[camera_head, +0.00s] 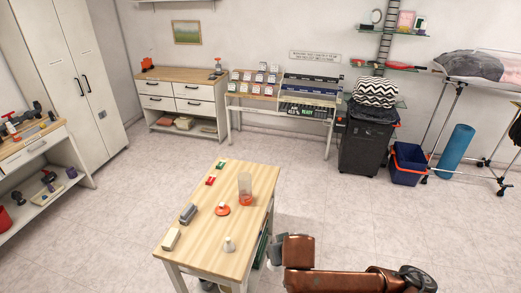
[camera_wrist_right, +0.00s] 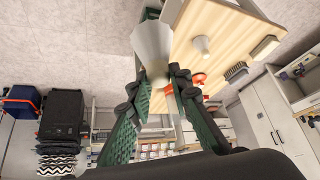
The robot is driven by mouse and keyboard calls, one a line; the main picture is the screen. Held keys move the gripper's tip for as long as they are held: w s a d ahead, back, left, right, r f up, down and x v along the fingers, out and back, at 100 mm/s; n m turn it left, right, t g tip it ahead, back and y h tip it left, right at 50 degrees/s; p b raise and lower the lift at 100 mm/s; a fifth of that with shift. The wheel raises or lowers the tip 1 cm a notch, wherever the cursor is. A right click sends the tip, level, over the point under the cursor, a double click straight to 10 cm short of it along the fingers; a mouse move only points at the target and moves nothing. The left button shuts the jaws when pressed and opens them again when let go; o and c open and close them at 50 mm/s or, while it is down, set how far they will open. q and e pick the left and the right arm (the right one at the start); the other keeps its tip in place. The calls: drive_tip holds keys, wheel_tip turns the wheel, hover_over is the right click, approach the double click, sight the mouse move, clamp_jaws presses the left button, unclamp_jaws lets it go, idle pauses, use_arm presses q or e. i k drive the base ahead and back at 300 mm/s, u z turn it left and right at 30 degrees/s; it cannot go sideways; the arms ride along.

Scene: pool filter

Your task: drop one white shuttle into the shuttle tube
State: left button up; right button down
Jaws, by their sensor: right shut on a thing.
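My right gripper (camera_wrist_right: 160,82) is shut on a white cone-shaped shuttle (camera_wrist_right: 152,42) in the right wrist view. Its green-padded fingers grip the shuttle's narrow end. In the head view my right arm is beside the table's right edge, and the held shuttle cannot be made out. Another white shuttle (camera_head: 229,245) stands on the table near its front; it also shows in the wrist view (camera_wrist_right: 201,44). The clear shuttle tube (camera_head: 245,185) with an orange-red base stands upright towards the table's far right. My left gripper is not in view.
The wooden table (camera_head: 205,253) also holds an orange-red disc-like thing (camera_head: 222,210), a grey brush-like block (camera_head: 188,214), a white block (camera_head: 171,239) and small red (camera_head: 210,181) and green (camera_head: 221,164) things. A dark bin (camera_head: 367,147) and blue bucket (camera_head: 408,163) stand farther back.

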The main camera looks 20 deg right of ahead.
sight(245, 200)
drive_tip(key=z, duration=0.65)
drive_tip(key=i, duration=1.25)
drive_tip(key=u, duration=0.7)
